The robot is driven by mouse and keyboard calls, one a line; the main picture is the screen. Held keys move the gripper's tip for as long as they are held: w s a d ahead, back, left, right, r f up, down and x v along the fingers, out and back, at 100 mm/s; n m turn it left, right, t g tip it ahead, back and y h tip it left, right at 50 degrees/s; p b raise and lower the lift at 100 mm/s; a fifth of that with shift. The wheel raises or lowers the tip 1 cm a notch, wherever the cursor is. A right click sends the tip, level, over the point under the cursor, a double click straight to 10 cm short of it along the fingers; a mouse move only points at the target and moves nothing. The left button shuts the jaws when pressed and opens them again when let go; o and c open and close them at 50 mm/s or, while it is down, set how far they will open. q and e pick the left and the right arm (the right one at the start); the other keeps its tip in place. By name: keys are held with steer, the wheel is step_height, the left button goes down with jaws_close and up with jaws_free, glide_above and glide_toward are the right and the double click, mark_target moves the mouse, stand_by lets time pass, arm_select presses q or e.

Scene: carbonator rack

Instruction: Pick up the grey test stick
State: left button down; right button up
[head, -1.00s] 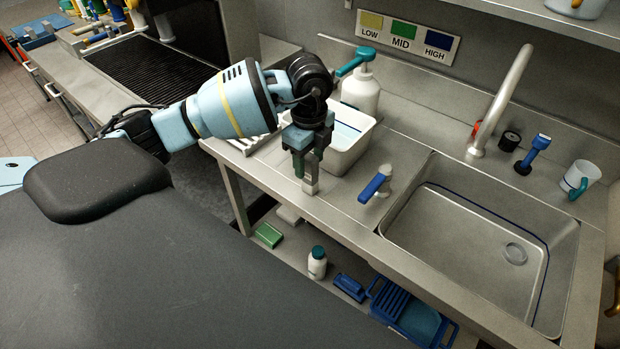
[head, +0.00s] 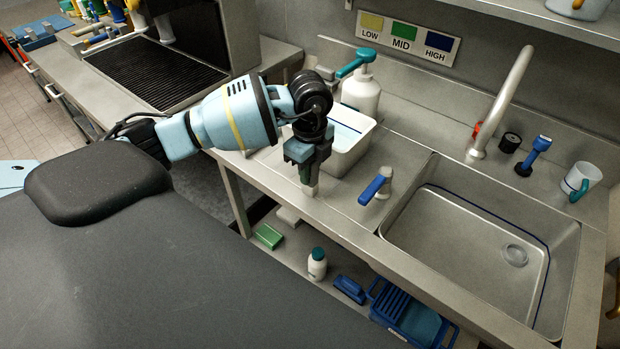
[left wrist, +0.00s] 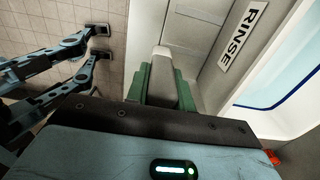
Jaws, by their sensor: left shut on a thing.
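The grey test stick (left wrist: 162,70) shows in the left wrist view as a pale grey block between two green fingers. In the head view only its light lower end (head: 310,190) shows, below the fingers near the counter's front edge. My left gripper (head: 308,176) points down and is shut on the stick. It also shows in the left wrist view (left wrist: 161,84), with a finger on each side of the stick. The fingers hide much of the stick in the head view. I cannot tell whether its foot touches the counter. My right gripper is not in view.
A white tub (head: 352,145) stands just behind the gripper, with a pump bottle (head: 362,92) behind it. A lower shelf holds a green sponge (head: 268,236) and a white bottle (head: 317,264).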

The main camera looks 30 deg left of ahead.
arm_select(q)
steer(key=shift+r, duration=0.1)
steer(key=shift+r, duration=0.5)
step_height(320, 180, up, 2)
steer(key=shift+r, duration=0.15)
steer(key=s+d+r, duration=0.1)
steer(key=s, duration=1.5)
steer(key=shift+d+r+p, duration=0.2)
steer(key=shift+r+p, duration=0.05)
steer(key=shift+p, duration=0.1)
